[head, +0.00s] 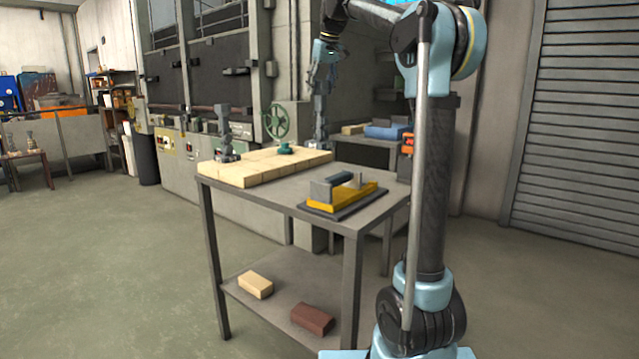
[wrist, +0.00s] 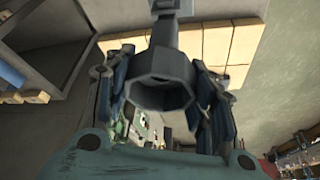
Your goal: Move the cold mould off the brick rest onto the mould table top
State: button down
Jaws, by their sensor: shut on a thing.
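My gripper (head: 324,72) is raised above the back of the table, at the far right end of the bricks. It is shut on a grey mould (head: 319,118), which hangs upright below it. In the wrist view the mould (wrist: 163,90) shows its octagonal open end between the two fingers, with a narrow stem beyond. I cannot tell whether its foot touches the bricks. The brick rest (head: 265,172) is a layer of cream bricks on the mould table top (head: 280,188). A second grey mould (head: 224,138) stands on the bricks' left end.
A small green piece (head: 285,150) sits on the bricks. The strip before the bricks is bare. Loose bricks (head: 256,285) lie on the lower shelf. A grey machine stands behind.

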jog(key=s+a+f, duration=0.2)
jog(key=a+f, duration=0.2)
jog(key=f, duration=0.9)
jog(key=shift+s+a, duration=0.1)
jog(key=c, duration=0.7)
grip_release()
jog(key=v, duration=1.2)
jog(key=shift+s, duration=0.1)
